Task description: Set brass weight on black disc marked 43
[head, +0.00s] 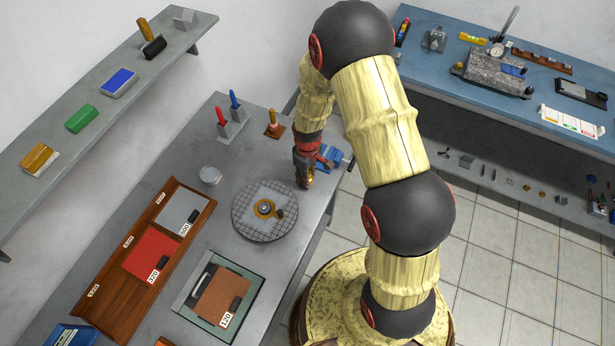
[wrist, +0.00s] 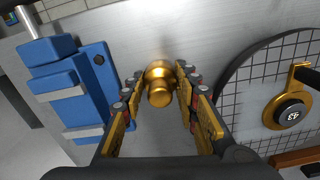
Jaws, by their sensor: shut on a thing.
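The brass weight (wrist: 160,88) is a small knobbed golden piece between the fingertips of my gripper (wrist: 159,76) in the wrist view. My gripper is shut on it; I cannot tell whether its base touches the bench. In the head view my gripper (head: 303,180) points down near the bench's right edge, and the weight is mostly hidden there. The black disc marked 43 (wrist: 291,113) sits inside a brass ring on the round gridded plate, at the right of the wrist view. In the head view the disc (head: 265,208) is left of and nearer than my gripper.
A blue block-like device (wrist: 70,90) stands close beside my gripper. The round gridded plate (head: 245,228) has a brass ring with a side tab. A wooden rack (head: 120,285) holds coloured sheets at the left. Red and blue handled tools (head: 228,118) stand behind.

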